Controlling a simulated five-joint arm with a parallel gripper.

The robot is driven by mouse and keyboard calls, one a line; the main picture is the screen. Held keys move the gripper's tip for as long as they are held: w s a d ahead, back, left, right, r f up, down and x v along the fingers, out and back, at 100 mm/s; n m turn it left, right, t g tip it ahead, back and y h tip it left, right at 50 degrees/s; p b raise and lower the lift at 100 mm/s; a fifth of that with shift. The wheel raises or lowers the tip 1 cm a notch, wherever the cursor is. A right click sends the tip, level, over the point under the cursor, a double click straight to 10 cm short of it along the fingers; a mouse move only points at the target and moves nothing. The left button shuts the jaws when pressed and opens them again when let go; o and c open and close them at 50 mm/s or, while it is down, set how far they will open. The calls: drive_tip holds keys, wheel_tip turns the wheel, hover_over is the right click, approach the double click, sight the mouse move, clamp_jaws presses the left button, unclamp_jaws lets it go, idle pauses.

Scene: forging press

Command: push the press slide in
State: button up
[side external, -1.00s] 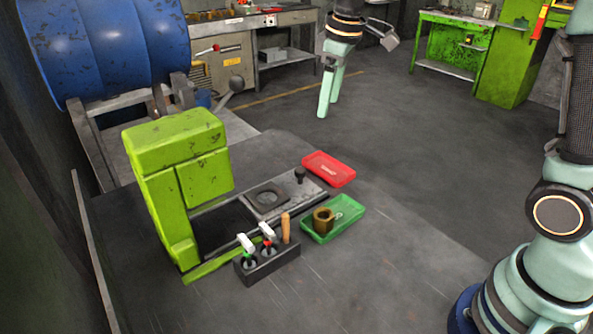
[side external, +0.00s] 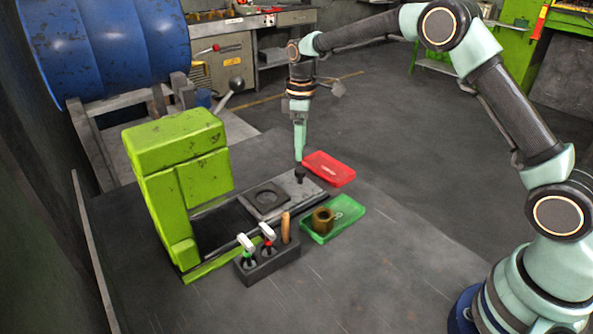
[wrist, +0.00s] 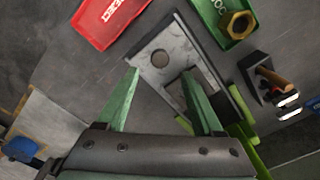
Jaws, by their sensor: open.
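The green press (side external: 172,165) stands on the dark table. Its grey slide (side external: 312,194) sticks out to the right of the press, with a square die (side external: 266,198) and a black upright knob (side external: 300,175) near its outer end. My gripper (side external: 300,158) points down over the knob end of the slide. In the wrist view its two fingers (wrist: 160,72) are apart and empty, with the knob (wrist: 160,59) seen from above between and just beyond the tips. I cannot tell whether a finger touches the knob. The far finger is hidden in the side view.
A red tray (side external: 329,168) lies close behind the slide's outer end. A green tray (side external: 352,213) with a brass nut (side external: 322,220) lies in front of it. A black holder (side external: 268,264) with several handled tools stands before the press.

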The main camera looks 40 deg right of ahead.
sight(300, 169)
wheel_tip(300, 169, down, 7)
drive_tip(key=shift+r, duration=0.15)
clamp_jaws()
idle(1.5)
